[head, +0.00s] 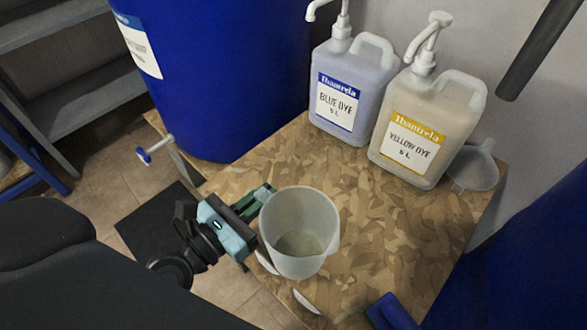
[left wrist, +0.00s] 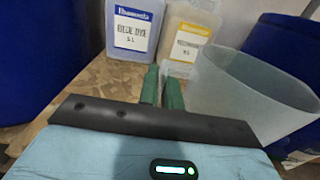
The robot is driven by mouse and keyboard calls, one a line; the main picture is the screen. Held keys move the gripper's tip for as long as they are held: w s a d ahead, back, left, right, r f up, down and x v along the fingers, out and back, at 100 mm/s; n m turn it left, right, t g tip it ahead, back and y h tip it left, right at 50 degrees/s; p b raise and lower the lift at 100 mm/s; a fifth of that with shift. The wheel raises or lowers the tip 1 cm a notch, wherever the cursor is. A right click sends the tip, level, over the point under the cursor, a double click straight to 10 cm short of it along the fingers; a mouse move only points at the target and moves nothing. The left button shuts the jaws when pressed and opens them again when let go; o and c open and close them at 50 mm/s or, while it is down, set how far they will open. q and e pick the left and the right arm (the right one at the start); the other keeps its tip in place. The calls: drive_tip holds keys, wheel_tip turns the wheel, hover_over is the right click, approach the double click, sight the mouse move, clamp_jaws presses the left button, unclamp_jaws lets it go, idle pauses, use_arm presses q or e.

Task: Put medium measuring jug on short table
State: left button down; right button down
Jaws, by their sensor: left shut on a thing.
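The medium measuring jug (head: 300,235), a translucent whitish cup, is upright over the wood-chip-patterned short table (head: 385,235). It also shows at the right in the left wrist view (left wrist: 245,95). My left gripper (head: 262,197) reaches in from the left, its green fingers shut at the jug's left side. The fingers show close together beside the jug in the left wrist view (left wrist: 163,90). The exact grip spot is partly hidden. I cannot tell whether the jug's base touches the table. My right gripper is not in view.
A blue dye jug (head: 350,85) and a yellow dye jug (head: 425,125) with pumps stand at the table's back. A pale funnel (head: 473,168) lies beside them. Blue drums (head: 225,80) flank the table. Small white curved pieces (head: 306,302) lie near its front edge. The table's middle right is clear.

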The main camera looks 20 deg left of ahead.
use_arm(q)
drive_tip(key=w+d+f, duration=0.1)
drive_tip(key=w, duration=0.9)
drive_tip(key=shift+w+b, duration=0.25)
drive_tip(key=shift+b, duration=0.1)
wheel_tip(320, 180, down, 4)
drive_tip(key=shift+r+b, duration=0.1)
drive_tip(key=shift+b, duration=1)
drive_tip(key=c, duration=1.6)
unclamp_jaws()
